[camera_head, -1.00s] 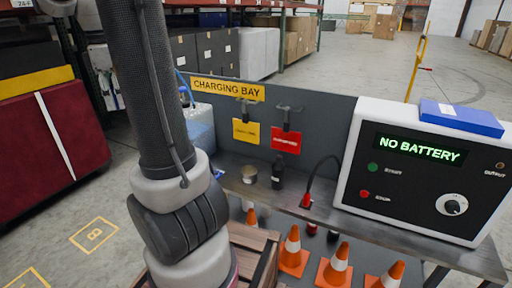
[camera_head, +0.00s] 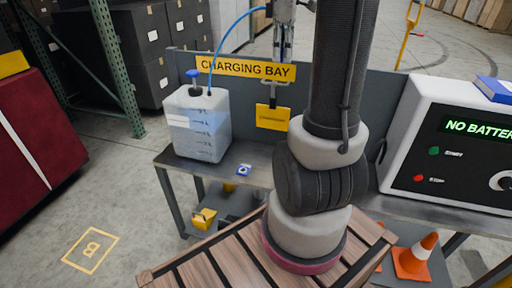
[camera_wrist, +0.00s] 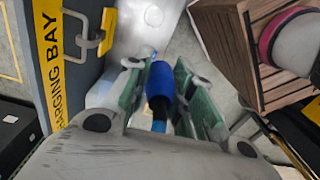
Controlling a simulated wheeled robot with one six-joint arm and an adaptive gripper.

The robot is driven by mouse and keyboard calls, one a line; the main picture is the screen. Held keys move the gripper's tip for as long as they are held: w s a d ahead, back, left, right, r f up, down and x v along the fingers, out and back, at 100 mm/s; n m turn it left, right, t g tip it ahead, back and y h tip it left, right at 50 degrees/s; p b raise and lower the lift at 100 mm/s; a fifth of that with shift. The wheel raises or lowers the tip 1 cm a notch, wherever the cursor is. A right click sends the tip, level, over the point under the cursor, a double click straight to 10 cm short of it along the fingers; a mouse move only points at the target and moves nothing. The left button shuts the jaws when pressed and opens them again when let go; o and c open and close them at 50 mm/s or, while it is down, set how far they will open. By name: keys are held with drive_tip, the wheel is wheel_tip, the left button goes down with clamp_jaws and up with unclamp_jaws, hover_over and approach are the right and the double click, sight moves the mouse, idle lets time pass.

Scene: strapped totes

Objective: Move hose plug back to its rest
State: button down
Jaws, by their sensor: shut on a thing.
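The hose plug (camera_wrist: 160,82) is a blue cylinder, held between the green-padded fingers of my gripper (camera_wrist: 158,72) in the wrist view. A blue hose (camera_head: 236,27) rises from a translucent jug (camera_head: 200,128) and runs to the top of the head view, near my gripper. The gripper is high above the bench, in front of the grey back panel. The plug itself is hard to make out in the head view. A small blue square piece with a white circle (camera_head: 243,170) lies on the bench right of the jug; I cannot tell whether it is the rest.
The charging bay sign (camera_head: 246,68) and a hook with a yellow tag (camera_head: 273,117) are on the back panel. The charger box (camera_head: 452,150) stands on the right. A slatted wooden crate (camera_head: 225,262) is in front, with an orange cone (camera_head: 414,258) beside it.

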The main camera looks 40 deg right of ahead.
drive_tip(key=shift+d, duration=0.1)
drive_tip(key=w+a+f, duration=0.2)
drive_tip(key=w+f, duration=0.3)
drive_tip(key=f, duration=0.5)
drive_tip(key=w+a+f, duration=0.1)
drive_tip(key=w+f, duration=0.3)
drive_tip(key=f, duration=0.6)
drive_tip(key=shift+m, duration=0.4)
drive_tip(key=a+f, duration=0.2)
drive_tip(key=f, duration=0.4)
drive_tip(key=a+f, duration=0.2)
drive_tip(key=f, duration=0.4)
drive_tip(key=w+a+f, duration=0.1)
drive_tip(key=f, duration=0.6)
drive_tip(key=shift+w+a, duration=0.1)
drive_tip(key=shift+a, duration=0.3)
drive_tip(key=shift+f, duration=0.1)
drive_tip(key=shift+f, duration=2.8)
